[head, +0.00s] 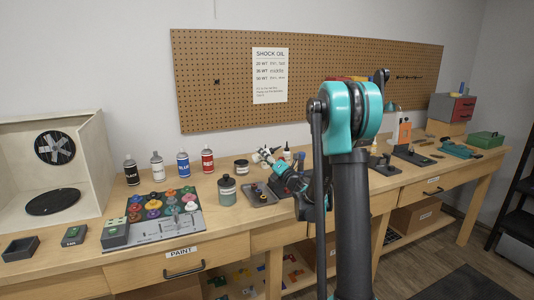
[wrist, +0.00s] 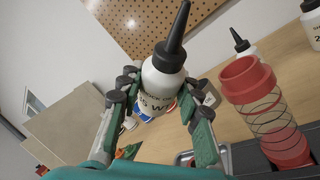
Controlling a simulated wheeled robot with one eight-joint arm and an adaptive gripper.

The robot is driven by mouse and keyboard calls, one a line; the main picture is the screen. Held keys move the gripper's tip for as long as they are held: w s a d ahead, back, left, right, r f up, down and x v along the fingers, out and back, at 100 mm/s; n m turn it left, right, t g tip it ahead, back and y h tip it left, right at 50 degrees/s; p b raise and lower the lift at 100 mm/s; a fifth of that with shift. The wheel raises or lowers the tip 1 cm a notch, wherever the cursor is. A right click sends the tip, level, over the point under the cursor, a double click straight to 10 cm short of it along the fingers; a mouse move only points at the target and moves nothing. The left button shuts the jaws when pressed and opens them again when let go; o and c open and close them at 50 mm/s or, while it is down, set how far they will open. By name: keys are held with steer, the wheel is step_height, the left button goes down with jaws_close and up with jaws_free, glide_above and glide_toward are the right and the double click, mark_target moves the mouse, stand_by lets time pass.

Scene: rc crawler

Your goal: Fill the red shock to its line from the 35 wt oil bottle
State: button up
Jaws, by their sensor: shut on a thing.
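My gripper (wrist: 157,88) is shut on a white oil bottle (wrist: 160,82) with a black pointed nozzle. Its label is partly covered by the fingers and reads "5 W" at the visible part. The red shock (wrist: 248,84) stands to the right of the held bottle in the wrist view, with an open red top, a dark coil spring around a see-through body and a red lower end. The bottle and shock are apart, and the nozzle points up in that view. The oil level and fill line cannot be made out. In the head view my gripper (head: 275,164) is over the bench.
Another white bottle (wrist: 313,32) and a black-nozzled bottle (wrist: 239,42) stand beyond the shock. In the head view, a grey tray (head: 260,197), a dark jar (head: 227,190) and a paint rack (head: 155,222) lie left of my arm. A shock oil sign (head: 270,75) hangs on the pegboard.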

steer(key=shift+a+f+m+t, duration=0.2)
steer(key=shift+f+m+t, duration=0.25)
steer(key=shift+m, duration=0.15)
steer(key=r+m+t, duration=0.1)
steer(key=m, duration=0.1)
steer(key=r+m+t+h, duration=0.1)
steer(key=m, duration=0.1)
steer(key=r+m+t, duration=0.1)
steer(key=m, duration=0.1)
steer(key=shift+a+r+h, duration=0.2)
steer(key=shift+r+h, duration=0.1)
steer(key=shift+h, duration=0.1)
stand_by(6.4)
